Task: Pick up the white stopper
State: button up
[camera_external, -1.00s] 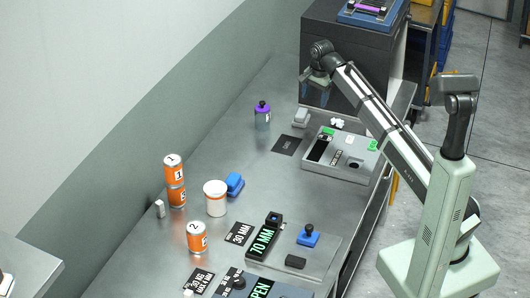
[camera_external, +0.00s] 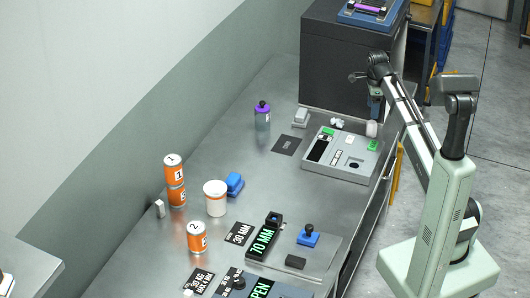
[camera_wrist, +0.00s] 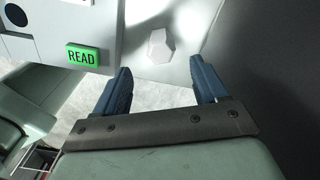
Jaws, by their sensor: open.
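A small, pale, faceted white piece, which looks like the white stopper (camera_wrist: 160,46), stands on a light surface in the wrist view. It lies just beyond the gap between my fingertips, roughly centred. In the external view the stopper (camera_external: 372,129) shows as a short white upright piece at the right end of the grey control panel. My gripper (camera_wrist: 160,68) is open and empty, with a dark blue finger on each side. In the external view my gripper (camera_external: 375,112) points down just above the stopper, apart from it as far as I can tell.
The grey control panel (camera_external: 363,163) with a green READ button (camera_wrist: 83,55) is beside the stopper. A dark cabinet (camera_external: 340,68) stands close behind. Small white pieces (camera_external: 337,123) lie behind the panel.

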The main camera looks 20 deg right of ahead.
aim_at(368, 123)
jog(key=shift+d+f, duration=0.15)
jog(key=shift+f, duration=5.05)
jog(key=shift+c, duration=0.4)
jog(key=c, duration=1)
jog(key=shift+r, duration=0.15)
